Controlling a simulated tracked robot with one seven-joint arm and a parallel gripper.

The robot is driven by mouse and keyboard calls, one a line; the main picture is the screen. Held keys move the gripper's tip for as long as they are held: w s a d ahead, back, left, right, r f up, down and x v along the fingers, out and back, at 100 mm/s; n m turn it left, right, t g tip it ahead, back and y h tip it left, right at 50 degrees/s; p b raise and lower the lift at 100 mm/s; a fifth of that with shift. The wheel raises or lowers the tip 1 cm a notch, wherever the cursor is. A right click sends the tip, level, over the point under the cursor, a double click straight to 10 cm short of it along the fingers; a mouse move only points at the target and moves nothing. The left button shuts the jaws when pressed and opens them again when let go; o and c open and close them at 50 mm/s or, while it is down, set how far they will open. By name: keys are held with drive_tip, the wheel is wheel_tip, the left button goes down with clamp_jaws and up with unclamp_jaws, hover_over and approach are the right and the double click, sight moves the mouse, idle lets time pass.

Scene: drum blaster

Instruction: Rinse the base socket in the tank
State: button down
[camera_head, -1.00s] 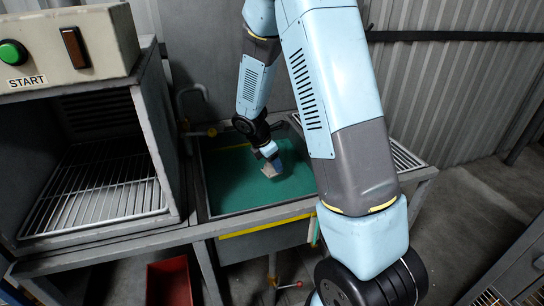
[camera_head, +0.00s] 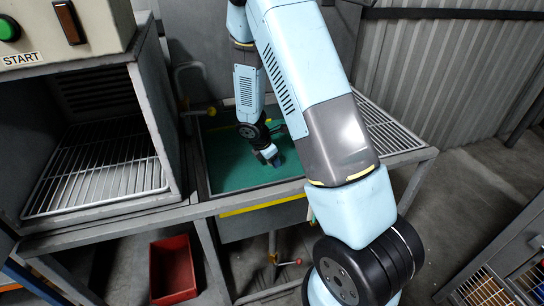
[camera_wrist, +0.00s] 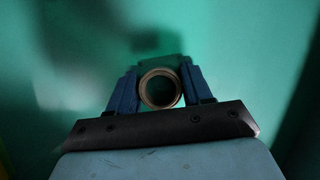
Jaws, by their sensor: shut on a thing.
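The tank (camera_head: 262,207) is a sink-like basin in the bench with green liquid in it. My gripper (camera_head: 271,158) points down into the tank, its lower end at or below the green surface. Green fills the background there. In the head view the socket is hidden, apparently under the liquid.
The blasting cabinet (camera_head: 150,110) with an open front and wire rack (camera_head: 95,180) stands left of the tank. A START box (camera_head: 80,30) sits on top. A slatted drain rack (camera_head: 390,130) lies right of the tank. A red bin (camera_head: 172,268) is below.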

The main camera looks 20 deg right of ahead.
drive_tip(key=shift+f, duration=3.75)
drive_tip(key=shift+f, duration=0.2)
drive_tip(key=shift+f, duration=0.65)
drive_tip(key=shift+r, duration=0.3)
drive_tip(key=shift+r, duration=0.55)
drive_tip(key=shift+f, duration=0.25)
drive_tip(key=shift+f, duration=0.5)
drive_tip(key=shift+r, duration=0.1)
drive_tip(key=shift+r, duration=0.65)
